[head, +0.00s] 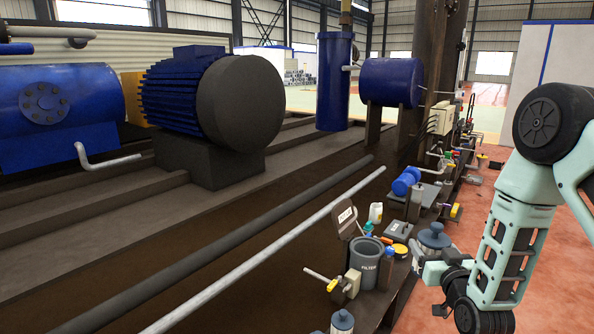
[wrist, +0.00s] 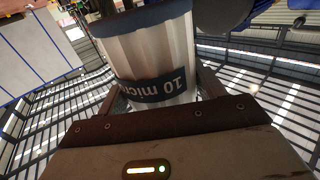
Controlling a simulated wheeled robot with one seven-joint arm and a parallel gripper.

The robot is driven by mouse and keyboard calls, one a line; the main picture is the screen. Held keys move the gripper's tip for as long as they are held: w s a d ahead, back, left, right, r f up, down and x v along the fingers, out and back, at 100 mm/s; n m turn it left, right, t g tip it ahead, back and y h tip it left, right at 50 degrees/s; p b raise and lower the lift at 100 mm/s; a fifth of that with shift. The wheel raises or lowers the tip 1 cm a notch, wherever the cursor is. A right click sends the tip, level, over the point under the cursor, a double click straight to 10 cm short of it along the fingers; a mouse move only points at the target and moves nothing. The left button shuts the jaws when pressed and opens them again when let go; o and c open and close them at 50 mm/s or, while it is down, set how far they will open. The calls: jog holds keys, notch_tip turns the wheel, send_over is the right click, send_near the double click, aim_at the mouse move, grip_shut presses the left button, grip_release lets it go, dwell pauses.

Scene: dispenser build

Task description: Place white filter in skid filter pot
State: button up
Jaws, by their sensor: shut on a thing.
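The white filter (wrist: 150,50) is pleated, with a dark blue band and a "10 micron" label, and fills the upper middle of the wrist view. My gripper (wrist: 155,100) is shut on it, with a finger on each side. In the head view my gripper (head: 432,270) is at the right edge of the skid, right of the skid filter pot. The filter pot (head: 362,264) is a grey cylinder marked "FILTER", with its top open. Its dark lid (head: 346,220) is tipped up behind it. The pot's inside is mostly hidden.
A long pale pipe (head: 270,250) runs along the left.

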notch_tip(320, 180, up, 13)
jog(key=p, duration=1.1)
jog(key=shift+r, duration=0.15)
